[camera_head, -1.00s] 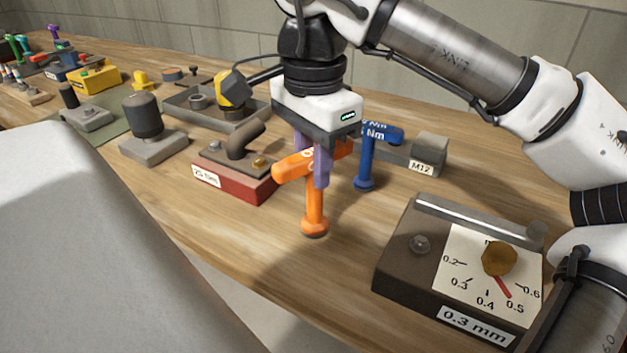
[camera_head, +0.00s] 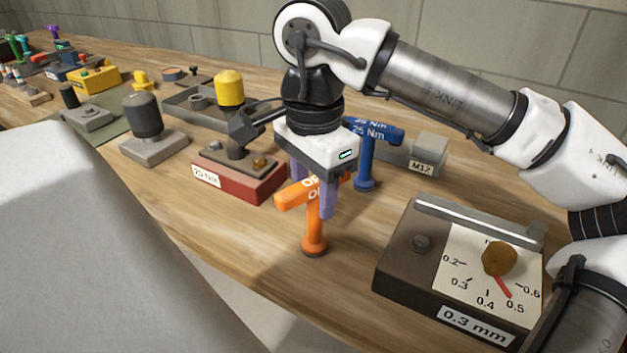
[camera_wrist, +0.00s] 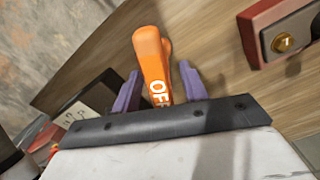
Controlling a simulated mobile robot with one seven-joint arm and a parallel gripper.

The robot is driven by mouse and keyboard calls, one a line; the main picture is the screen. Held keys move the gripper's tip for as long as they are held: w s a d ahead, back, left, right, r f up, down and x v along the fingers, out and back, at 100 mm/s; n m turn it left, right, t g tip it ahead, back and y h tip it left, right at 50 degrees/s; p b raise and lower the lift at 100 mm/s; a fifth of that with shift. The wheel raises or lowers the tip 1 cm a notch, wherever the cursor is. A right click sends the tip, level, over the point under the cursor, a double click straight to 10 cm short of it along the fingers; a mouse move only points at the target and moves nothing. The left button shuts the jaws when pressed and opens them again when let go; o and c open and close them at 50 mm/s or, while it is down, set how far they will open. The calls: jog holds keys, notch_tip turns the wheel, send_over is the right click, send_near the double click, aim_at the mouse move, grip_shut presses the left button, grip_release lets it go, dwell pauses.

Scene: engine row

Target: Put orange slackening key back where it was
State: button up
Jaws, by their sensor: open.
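The orange key (camera_head: 315,225) is T-shaped and upright over the bare wood near the front edge of the bench, its round foot looking to rest on the bench. Its head bears white "OFF" lettering, which also shows on the orange key in the wrist view (camera_wrist: 153,65). My gripper (camera_head: 312,196) is open above it, its purple fingers on either side of the key's head. In the wrist view, gaps show between the head and the fingers of my gripper (camera_wrist: 160,88). The head's far part is partly hidden by a finger.
A blue key (camera_head: 368,160) marked "25 Nm" stands close behind my gripper. A red block (camera_head: 240,182) is to the left. A dark gauge box (camera_head: 410,270) marked "0.3 mm" is to the right. A grey tray (camera_head: 185,105) lies behind. Wood around the orange key's foot is clear.

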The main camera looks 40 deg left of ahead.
notch_tip(320, 180, up, 12)
jog(key=shift+p, duration=0.4)
dwell(2.5)
